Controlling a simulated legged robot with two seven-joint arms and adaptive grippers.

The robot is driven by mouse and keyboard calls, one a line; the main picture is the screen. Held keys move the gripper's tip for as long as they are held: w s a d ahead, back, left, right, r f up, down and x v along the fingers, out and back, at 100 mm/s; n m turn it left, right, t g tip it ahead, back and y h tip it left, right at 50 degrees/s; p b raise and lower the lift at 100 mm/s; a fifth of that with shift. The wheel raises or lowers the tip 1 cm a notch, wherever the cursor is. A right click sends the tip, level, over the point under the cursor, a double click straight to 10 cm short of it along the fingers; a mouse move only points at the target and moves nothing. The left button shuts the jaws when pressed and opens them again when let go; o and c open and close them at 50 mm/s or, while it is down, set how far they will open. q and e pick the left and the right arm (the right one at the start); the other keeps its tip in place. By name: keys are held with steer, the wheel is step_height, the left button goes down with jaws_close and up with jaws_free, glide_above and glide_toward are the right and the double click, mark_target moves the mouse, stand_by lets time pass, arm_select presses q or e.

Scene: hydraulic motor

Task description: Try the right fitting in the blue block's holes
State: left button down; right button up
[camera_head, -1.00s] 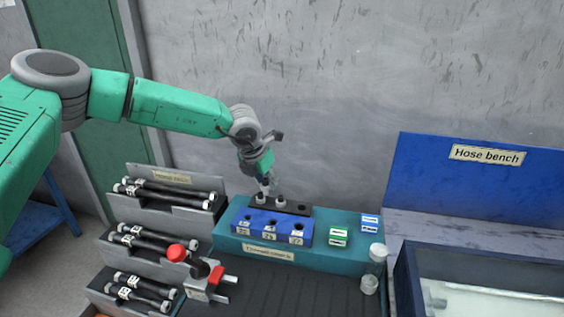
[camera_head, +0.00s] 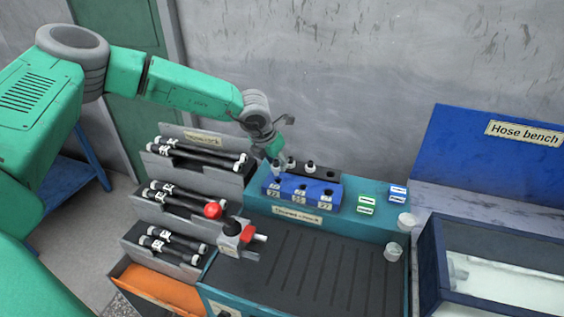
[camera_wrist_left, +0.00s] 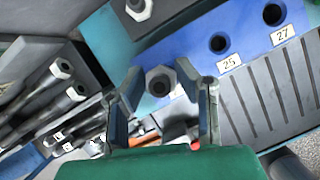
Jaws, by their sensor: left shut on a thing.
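The blue block (camera_head: 313,206) lies on the teal bench top and has a row of holes with number labels. The 25 hole (camera_wrist_left: 219,43) and the 27 hole (camera_wrist_left: 272,14) look empty in the left wrist view. My left gripper (camera_head: 277,163) is shut on a fitting with a grey hex head (camera_wrist_left: 159,81) and a dark centre. It is at the block's leftmost hole, which the fitting hides. I cannot tell whether the fitting's end is in the hole or just above it. My right gripper is not in view.
Behind the block, a black rack (camera_head: 321,169) holds two light-topped fittings (camera_head: 310,167) and has an empty hole at right. Green (camera_head: 366,205) and blue (camera_head: 398,193) labelled pieces lie right of the block. Hose racks (camera_head: 205,178) stand left. The ribbed black mat (camera_head: 310,265) in front is mostly clear.

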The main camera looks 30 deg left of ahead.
arm_select(q)
steer(key=shift+a+f, duration=0.45)
steer(key=shift+f, duration=0.15)
steer(key=shift+w+d+r, duration=0.1)
steer(key=shift+d+r, duration=0.05)
steer(key=shift+d, duration=0.3)
steer(key=shift+d+r, duration=0.1)
steer(key=shift+d, duration=0.25)
steer(key=shift+d+r, duration=0.15)
steer(key=shift+d, duration=0.25)
steer(key=shift+a, duration=0.55)
steer(key=shift+a+f, duration=0.35)
steer(key=shift+a, duration=0.2)
steer(key=shift+d+r, duration=0.15)
steer(key=shift+d, duration=0.25)
steer(key=shift+d+r, duration=0.15)
steer(key=shift+d, duration=0.5)
steer(key=shift+a+f+p, duration=0.25)
steer(key=shift+a+p, duration=0.05)
steer(key=shift+a, duration=0.3)
steer(key=shift+d+r, duration=0.25)
steer(key=shift+d, duration=0.45)
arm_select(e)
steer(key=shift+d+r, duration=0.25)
arm_select(q)
steer(key=shift+a+f, duration=0.1)
steer(key=shift+a, duration=0.05)
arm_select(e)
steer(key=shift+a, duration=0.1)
